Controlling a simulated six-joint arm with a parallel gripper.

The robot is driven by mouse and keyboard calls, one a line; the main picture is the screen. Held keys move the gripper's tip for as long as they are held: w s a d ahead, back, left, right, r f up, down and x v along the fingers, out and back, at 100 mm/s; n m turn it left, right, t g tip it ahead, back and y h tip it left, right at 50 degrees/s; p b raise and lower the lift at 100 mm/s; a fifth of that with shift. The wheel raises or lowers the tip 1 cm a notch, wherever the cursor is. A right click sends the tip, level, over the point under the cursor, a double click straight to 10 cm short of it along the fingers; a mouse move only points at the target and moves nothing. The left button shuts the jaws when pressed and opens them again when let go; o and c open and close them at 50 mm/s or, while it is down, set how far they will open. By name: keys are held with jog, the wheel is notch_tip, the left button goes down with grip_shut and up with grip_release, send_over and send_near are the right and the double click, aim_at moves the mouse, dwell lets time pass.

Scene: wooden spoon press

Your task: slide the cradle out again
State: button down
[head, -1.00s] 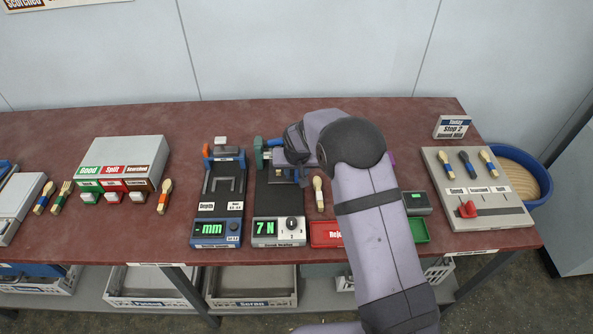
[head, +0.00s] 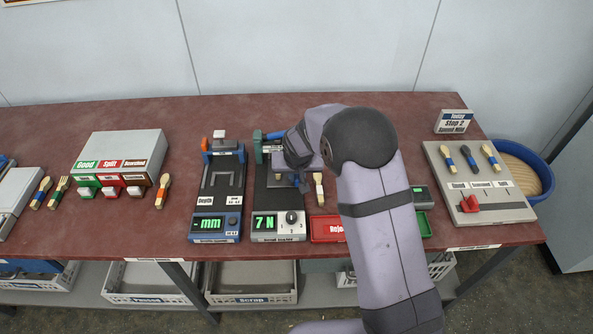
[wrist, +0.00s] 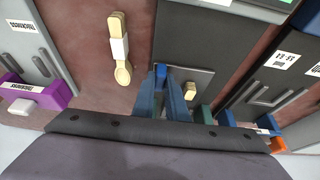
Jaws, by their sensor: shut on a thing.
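The press (head: 262,205) is a dark block with a green "7 N" display at its front. The cradle (wrist: 204,80) shows in the wrist view as a grey plate on the press bed, bearing a small light wooden piece (wrist: 191,89). My gripper (wrist: 172,98) is shut on a small blue tab (wrist: 160,71) at the plate's edge. In the head view my gripper (head: 304,185) is at the right side of the press bed, and my wrist hides much of the cradle and the press's upper part.
A wooden spoon with a white band (head: 319,189) lies close right of the press, and a red reject tray (head: 326,229) lies in front of it. The depth gauge (head: 209,229) stands close on the left.

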jog(key=s+b, duration=0.4)
jog(key=s, duration=0.4)
jog(key=shift+s+b, duration=0.25)
jog(key=shift+b, duration=0.1)
jog(key=c, duration=1.8)
grip_release()
jog(key=shift+s, duration=0.1)
jog(key=shift+o, duration=0.2)
jog(key=v, duration=0.7)
jog(key=shift+r, duration=0.15)
jog(key=shift+s, duration=0.1)
